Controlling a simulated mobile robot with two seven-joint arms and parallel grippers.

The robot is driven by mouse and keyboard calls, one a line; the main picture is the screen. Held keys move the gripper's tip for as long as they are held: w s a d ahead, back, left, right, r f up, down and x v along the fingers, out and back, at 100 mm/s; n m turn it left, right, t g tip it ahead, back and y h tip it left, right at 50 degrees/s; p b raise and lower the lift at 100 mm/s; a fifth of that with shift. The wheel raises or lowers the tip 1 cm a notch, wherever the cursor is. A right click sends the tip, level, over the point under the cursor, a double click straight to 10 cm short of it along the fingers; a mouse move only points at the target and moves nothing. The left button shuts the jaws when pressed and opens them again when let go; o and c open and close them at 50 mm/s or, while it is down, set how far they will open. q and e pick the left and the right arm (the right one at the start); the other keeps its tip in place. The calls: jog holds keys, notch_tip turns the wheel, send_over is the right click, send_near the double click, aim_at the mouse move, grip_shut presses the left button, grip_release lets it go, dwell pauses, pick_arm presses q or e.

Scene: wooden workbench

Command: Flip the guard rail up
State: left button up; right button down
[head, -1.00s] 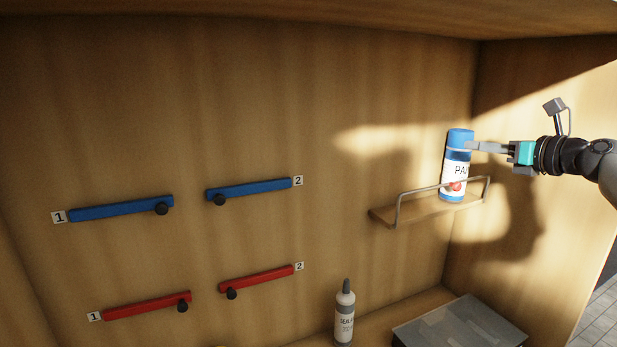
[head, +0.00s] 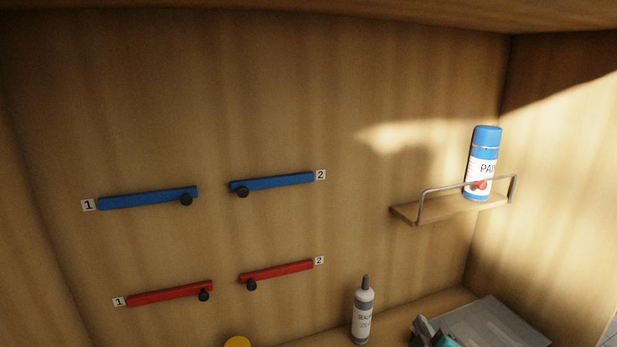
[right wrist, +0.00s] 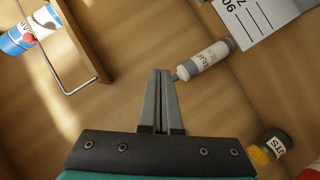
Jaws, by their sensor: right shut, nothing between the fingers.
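The guard rail (head: 468,185) is a thin grey wire frame on the small wooden shelf (head: 405,213) at the right of the back panel. It stands up above the shelf's front edge, in front of a blue and white paint can (head: 486,143) standing on the shelf. In the right wrist view the rail (right wrist: 51,67) is at the upper left, beside the shelf and the can (right wrist: 17,40). My right gripper (head: 422,326) is low at the bottom edge of the head view, below the shelf and apart from the rail. Its fingers (right wrist: 161,72) are shut and empty. My left gripper is not in view.
A sealant bottle (head: 362,318) stands on the bench left of my right gripper. A grey flat case (head: 497,328) lies at the lower right. Blue sliders (head: 148,198) and red sliders (head: 170,294) with black knobs are on the panel. A yellow-topped container (head: 237,342) shows at the bottom.

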jog(key=s+a+f+m+g+y, duration=0.1)
jog(key=s+a+f+m+g, duration=0.2)
jog(key=s, duration=0.6)
jog(key=s+f+m+g, duration=0.2)
jog(key=s+f+g, duration=0.2)
jog(key=s, duration=0.5)
jog(key=s+a+f+m+g+y, duration=0.1)
jog(key=s+a+f+m+g, duration=0.2)
jog(key=s, duration=0.6)
notch_tip(320, 180, down, 32)
jog(key=s+d+g+b, duration=0.1)
jog(key=s+g+b, duration=0.1)
jog(key=b, duration=0.8)
jog(key=s+d+f+b, duration=0.1)
jog(key=s+f+b, duration=0.4)
jog(key=s+f, duration=0.3)
jog(key=s+d+f+g+b, duration=0.1)
jog(key=s+f+b, duration=0.3)
jog(key=f, duration=1.2)
jog(key=s+d, duration=0.1)
jog(key=s, duration=0.3)
jog(key=shift+f+b, duration=0.3)
jog(key=shift+b, duration=0.1)
